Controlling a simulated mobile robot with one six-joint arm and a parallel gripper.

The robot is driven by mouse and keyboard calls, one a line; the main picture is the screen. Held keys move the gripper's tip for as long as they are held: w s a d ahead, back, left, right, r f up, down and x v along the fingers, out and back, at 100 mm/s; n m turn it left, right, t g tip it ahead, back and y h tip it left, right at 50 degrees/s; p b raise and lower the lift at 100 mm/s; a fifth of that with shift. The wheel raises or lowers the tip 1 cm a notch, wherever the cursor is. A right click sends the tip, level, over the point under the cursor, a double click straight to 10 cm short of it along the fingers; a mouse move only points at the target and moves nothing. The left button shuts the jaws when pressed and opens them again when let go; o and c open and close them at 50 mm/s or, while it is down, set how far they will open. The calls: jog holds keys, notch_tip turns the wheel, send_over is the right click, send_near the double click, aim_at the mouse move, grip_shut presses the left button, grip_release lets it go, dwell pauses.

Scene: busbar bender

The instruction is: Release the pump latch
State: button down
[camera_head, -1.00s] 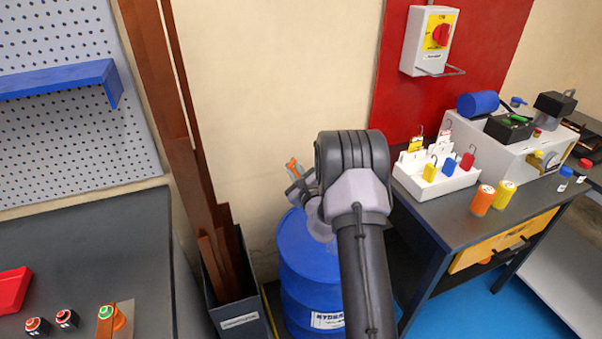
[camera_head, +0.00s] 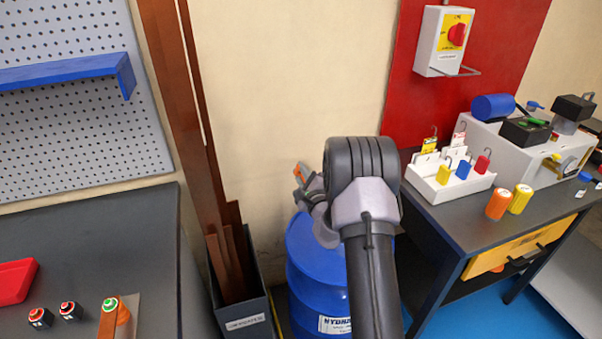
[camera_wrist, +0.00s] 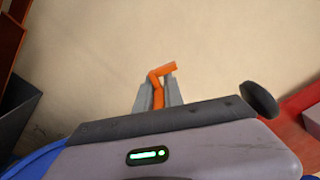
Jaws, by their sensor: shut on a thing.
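My gripper (camera_wrist: 158,92) is shut on a bent orange piece (camera_wrist: 155,82), which sticks up between the two grey fingertips in the wrist view. In the head view the orange piece (camera_head: 300,172) shows small, above the blue drum and in front of the cream wall. My wrist hides part of the gripper there. I cannot tell whether the orange piece is the pump latch, and no other part can be clearly picked out as the latch.
A blue drum (camera_head: 312,272) stands below my arm. Left of it is a dark bin (camera_head: 243,317) with tall copper bars (camera_head: 178,110). A bench (camera_head: 95,245) with buttons is at left. A bench at right carries a white tray (camera_head: 449,192) and orange and yellow cylinders.

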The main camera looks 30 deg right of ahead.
jog(key=c, duration=1.5)
grip_release()
jog(key=shift+o, duration=0.2)
jog(key=p+v, duration=0.2)
jog(key=v, duration=1.5)
jog(key=shift+s+p, duration=0.25)
jog(key=shift+p, duration=0.05)
jog(key=shift+f, duration=0.1)
